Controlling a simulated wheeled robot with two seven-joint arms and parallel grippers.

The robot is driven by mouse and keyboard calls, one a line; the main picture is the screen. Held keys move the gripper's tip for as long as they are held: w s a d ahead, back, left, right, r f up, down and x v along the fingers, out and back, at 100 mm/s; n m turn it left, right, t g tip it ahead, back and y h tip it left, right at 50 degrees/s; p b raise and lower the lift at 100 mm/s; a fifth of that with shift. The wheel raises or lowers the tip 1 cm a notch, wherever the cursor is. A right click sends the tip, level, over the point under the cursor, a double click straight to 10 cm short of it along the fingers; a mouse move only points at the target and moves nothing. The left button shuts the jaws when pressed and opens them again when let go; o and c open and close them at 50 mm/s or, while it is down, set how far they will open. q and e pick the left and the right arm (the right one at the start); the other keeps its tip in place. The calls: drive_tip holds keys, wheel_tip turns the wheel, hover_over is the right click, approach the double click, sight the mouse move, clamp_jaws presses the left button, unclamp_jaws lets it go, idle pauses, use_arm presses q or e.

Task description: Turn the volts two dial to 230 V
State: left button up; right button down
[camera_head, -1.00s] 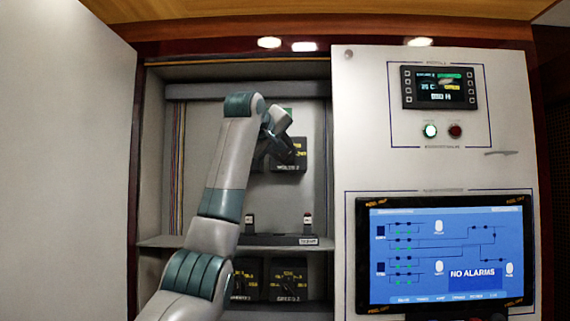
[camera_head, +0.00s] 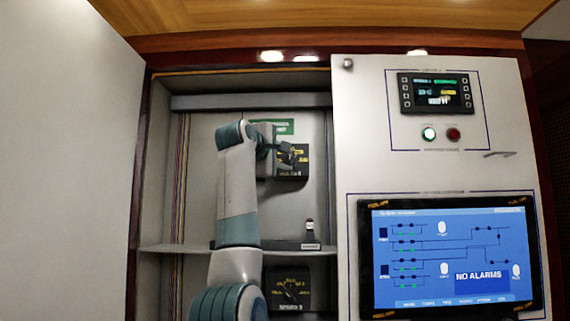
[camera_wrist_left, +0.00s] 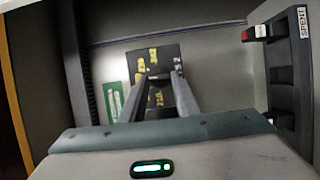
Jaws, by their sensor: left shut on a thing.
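The volts two dial (camera_head: 293,170) is a black square unit with yellow markings on the back wall of the open cabinet, at the upper right of the bay. My left gripper (camera_head: 287,157) reaches it from the left and covers part of its face. In the left wrist view the dial's black face (camera_wrist_left: 158,58) lies straight ahead, with my left gripper's fingers (camera_wrist_left: 160,82) shut on its knob. The knob, its pointer and the reading are hidden or too blurred to tell. The right gripper is not in view.
A green label (camera_head: 272,127) is above the dial. Below it, a shelf (camera_head: 180,248) carries a rack marked spent (camera_wrist_left: 283,72). Another black dial (camera_head: 289,290) is under the shelf. A control panel with a screen (camera_head: 452,255) stands at the right, and a pale door (camera_head: 70,160) at the left.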

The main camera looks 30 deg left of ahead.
use_arm(q)
drive_tip(key=shift+f, duration=0.1)
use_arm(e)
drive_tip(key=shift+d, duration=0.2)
use_arm(q)
drive_tip(key=o, duration=1)
drive_tip(key=shift+o, duration=0.2)
drive_tip(key=shift+s+d+b, duration=0.1)
drive_tip(key=shift+s+b, duration=0.5)
drive_tip(key=shift+s, duration=0.25)
drive_tip(key=s+d+b, duration=0.2)
drive_tip(key=s+b, duration=0.4)
drive_tip(key=s, duration=0.9)
drive_tip(key=shift+s+d+b, duration=0.25)
drive_tip(key=shift+b, duration=0.1)
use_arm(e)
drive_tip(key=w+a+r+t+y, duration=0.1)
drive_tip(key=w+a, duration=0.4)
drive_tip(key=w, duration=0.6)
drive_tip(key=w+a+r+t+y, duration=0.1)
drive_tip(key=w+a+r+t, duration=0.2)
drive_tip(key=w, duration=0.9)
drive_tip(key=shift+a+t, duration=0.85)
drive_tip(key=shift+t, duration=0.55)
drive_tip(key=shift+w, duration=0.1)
